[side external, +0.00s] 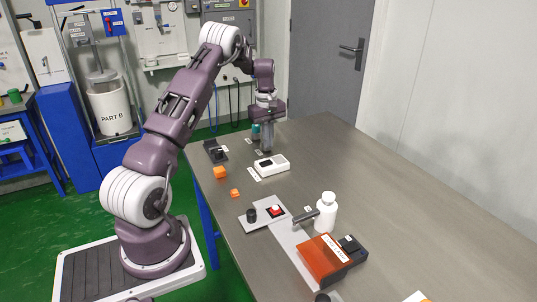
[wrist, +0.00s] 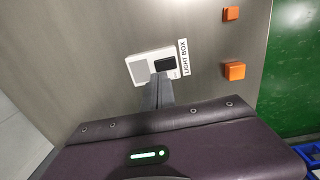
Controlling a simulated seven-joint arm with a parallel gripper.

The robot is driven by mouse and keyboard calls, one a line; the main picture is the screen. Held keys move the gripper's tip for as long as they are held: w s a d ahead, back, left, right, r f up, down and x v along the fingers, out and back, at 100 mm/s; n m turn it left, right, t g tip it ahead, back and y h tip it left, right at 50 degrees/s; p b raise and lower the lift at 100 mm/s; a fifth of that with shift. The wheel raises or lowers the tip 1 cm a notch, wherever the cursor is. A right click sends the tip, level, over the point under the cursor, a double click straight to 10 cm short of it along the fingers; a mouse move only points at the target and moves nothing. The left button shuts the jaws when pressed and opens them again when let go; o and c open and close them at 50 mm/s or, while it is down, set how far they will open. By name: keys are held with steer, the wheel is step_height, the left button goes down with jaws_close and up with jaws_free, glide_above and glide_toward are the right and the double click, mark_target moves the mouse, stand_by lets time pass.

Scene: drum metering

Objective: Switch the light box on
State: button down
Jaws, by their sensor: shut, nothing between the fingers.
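The light box is a small white box (side external: 279,168) on the grey table, with a dark rocker switch (side external: 266,163) on its top. In the wrist view the white box (wrist: 135,62) shows a grey panel (wrist: 140,71) at left and the dark switch (wrist: 164,63) at right, beside a LIGHT BOX label (wrist: 184,57). My gripper (side external: 268,148) is shut and empty, pointing down just behind the box in the side view. In the wrist view my gripper (wrist: 160,78) has its fingertips at the box's lower edge, below the switch. Whether they touch it is unclear.
Two orange cubes, a larger one (side external: 220,172) and a smaller one (side external: 235,193), lie near the table's left edge. A black device (side external: 215,151) is behind them. A grey control panel (side external: 262,215), a white bottle (side external: 326,212) and an orange-topped unit (side external: 325,259) stand nearer the camera. The table's right side is clear.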

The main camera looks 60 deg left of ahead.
mark_target(268, 162)
step_height(268, 162, down, 6)
steer(key=shift+w+r, duration=0.1)
stand_by(0.4)
steer(key=shift+f, duration=0.25)
steer(key=shift+s+r, duration=0.2)
steer(key=shift+s, duration=0.55)
